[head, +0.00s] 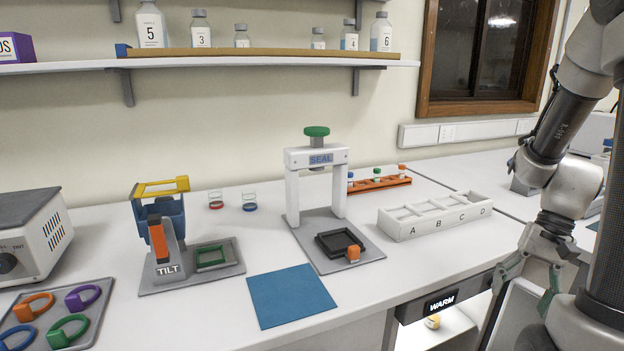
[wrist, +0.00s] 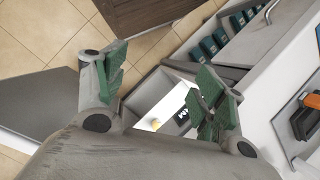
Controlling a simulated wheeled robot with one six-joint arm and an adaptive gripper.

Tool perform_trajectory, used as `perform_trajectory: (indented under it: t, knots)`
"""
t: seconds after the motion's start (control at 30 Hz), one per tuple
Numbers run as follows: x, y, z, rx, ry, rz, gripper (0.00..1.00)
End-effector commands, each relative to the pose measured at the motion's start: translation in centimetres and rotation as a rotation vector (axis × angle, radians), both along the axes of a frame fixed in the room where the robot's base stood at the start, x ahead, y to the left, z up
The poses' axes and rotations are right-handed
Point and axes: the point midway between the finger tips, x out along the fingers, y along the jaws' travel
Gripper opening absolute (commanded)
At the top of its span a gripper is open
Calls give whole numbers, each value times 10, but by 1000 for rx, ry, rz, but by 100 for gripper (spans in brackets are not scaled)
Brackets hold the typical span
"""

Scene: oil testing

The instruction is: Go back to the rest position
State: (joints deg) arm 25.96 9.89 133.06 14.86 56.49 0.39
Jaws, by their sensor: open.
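My gripper (head: 531,283) hangs low at the right in the head view, beside the bench front and right of the WARM drawer (head: 441,301). In the wrist view my gripper (wrist: 160,90) has its green-padded fingers spread wide, with nothing between them. The lit WARM compartment (wrist: 160,108) shows beyond the fingers, with a small yellow-topped item (wrist: 155,124) in it. That item also shows in the head view (head: 433,321). My arm comes down from the upper right.
The bench holds a SEAL press (head: 318,158), a TILT stand (head: 168,262), a blue mat (head: 291,296), a white A-to-D rack (head: 436,216) and an orange rack (head: 379,184). A tray of coloured rings (head: 96,312) lies at front left. Bottles stand on the shelf (head: 250,62).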

Motion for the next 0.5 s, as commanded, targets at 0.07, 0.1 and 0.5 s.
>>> perform_trajectory:
  t: [0.07,0.1,0.5]
  knots:
    - [-9,5,29,-77,-66,109,70]
    - [-14,8,42,-114,-98,160,70]
    - [-49,48,138,-367,-500,500,70]
